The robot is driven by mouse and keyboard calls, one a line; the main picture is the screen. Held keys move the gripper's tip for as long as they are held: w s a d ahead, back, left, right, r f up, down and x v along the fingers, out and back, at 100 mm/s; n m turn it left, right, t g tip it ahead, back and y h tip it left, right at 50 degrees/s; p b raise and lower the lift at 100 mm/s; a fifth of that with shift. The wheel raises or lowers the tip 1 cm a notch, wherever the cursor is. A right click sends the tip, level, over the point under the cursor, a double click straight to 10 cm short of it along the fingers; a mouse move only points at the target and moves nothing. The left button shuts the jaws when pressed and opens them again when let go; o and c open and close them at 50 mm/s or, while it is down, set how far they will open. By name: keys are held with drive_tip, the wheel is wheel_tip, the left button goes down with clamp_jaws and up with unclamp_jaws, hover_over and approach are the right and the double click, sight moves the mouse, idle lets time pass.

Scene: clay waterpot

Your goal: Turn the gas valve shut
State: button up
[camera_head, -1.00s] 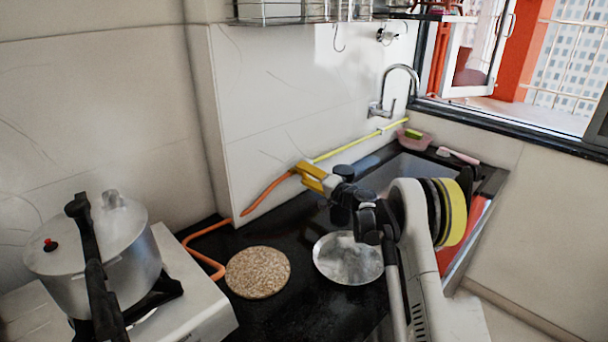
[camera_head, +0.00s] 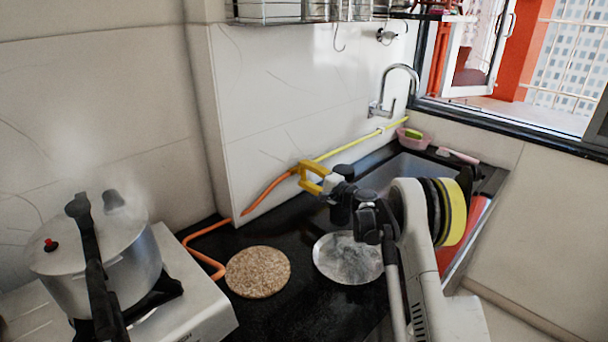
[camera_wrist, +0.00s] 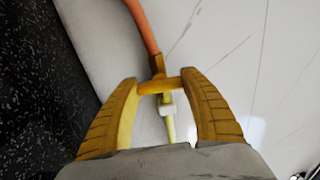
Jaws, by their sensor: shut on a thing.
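The gas valve (camera_wrist: 164,87) is a small yellow fitting with a crosswise handle on the wall, between an orange hose (camera_wrist: 141,25) and a yellow pipe (camera_wrist: 171,128). In the wrist view my gripper (camera_wrist: 160,78) has its two yellow fingers on either side of the handle, shut on it. The handle lies roughly across the line of the pipe. In the head view my gripper (camera_head: 302,174) reaches the wall where hose and pipe meet, and its fingers hide most of the valve.
A steaming pressure cooker (camera_head: 108,255) stands on the stove (camera_head: 205,315) at left. A round cork mat (camera_head: 258,272) and a metal plate (camera_head: 347,258) lie on the black counter (camera_head: 290,315) below my arm. The sink (camera_head: 400,172) and tap (camera_head: 376,108) are behind.

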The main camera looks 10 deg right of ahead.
drive_tip(key=o, duration=1.2)
drive_tip(key=v, duration=1.2)
drive_tip(key=shift+a, duration=0.1)
